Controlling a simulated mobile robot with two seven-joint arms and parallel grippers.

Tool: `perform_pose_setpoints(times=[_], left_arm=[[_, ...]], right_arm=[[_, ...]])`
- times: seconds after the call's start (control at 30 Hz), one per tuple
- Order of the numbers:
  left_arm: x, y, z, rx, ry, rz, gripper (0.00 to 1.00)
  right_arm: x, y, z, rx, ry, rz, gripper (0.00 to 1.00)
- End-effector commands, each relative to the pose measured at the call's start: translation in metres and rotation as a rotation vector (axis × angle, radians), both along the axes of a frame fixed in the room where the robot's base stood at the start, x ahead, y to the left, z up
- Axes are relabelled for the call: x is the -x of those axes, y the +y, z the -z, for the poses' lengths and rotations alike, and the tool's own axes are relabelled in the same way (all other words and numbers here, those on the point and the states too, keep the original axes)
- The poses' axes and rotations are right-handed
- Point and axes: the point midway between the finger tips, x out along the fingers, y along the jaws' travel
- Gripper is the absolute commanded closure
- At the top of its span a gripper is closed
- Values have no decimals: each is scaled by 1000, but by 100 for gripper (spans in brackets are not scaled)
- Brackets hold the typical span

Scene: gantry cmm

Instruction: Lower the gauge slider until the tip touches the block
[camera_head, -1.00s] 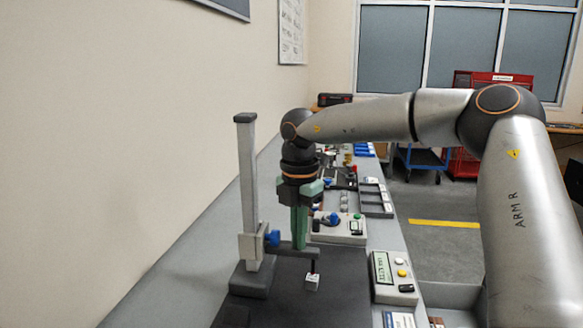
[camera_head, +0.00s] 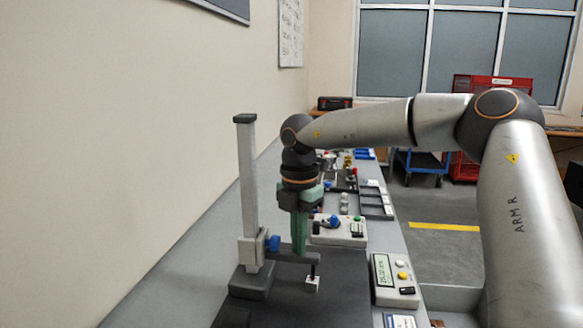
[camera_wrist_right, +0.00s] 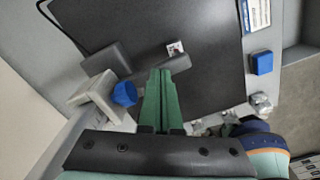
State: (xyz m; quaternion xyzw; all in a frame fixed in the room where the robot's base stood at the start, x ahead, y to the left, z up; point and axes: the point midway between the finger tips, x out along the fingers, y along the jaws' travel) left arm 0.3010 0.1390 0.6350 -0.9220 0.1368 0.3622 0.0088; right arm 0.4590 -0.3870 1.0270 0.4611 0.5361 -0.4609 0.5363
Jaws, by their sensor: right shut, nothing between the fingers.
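The gauge has a grey upright column (camera_head: 248,190) with a slider (camera_head: 257,248), a blue knob (camera_head: 273,243) and a dark horizontal arm (camera_head: 290,256). A thin dark tip (camera_head: 313,272) points down from the arm's end at the small pale block (camera_head: 313,286). I cannot tell whether the tip touches it. My right gripper (camera_head: 299,250) is shut with nothing between its green fingers. It points down at the arm, apparently at or just above it. The right wrist view shows the fingertips (camera_wrist_right: 161,72) beside the arm (camera_wrist_right: 178,65) and the block (camera_wrist_right: 175,47) beyond. My left gripper is out of view.
A dark mat (camera_head: 330,300) lies under the block. To its right is a display box (camera_head: 394,280) with buttons. Behind stand another button box (camera_head: 340,230) and a compartment tray (camera_head: 375,200). The wall is close on the left.

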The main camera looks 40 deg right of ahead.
Motion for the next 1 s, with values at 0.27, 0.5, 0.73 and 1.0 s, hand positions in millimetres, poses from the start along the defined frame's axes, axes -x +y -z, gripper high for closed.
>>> perform_pose_setpoints(times=[0.27,0.5,0.73,1.0], left_arm=[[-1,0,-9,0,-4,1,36],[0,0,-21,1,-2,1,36],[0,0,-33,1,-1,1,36],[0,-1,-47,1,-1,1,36]], right_arm=[[0,0,-9,0,0,0,100],[0,0,-27,1,0,0,100],[0,0,-43,1,0,0,100],[0,0,-62,1,0,1,100]])
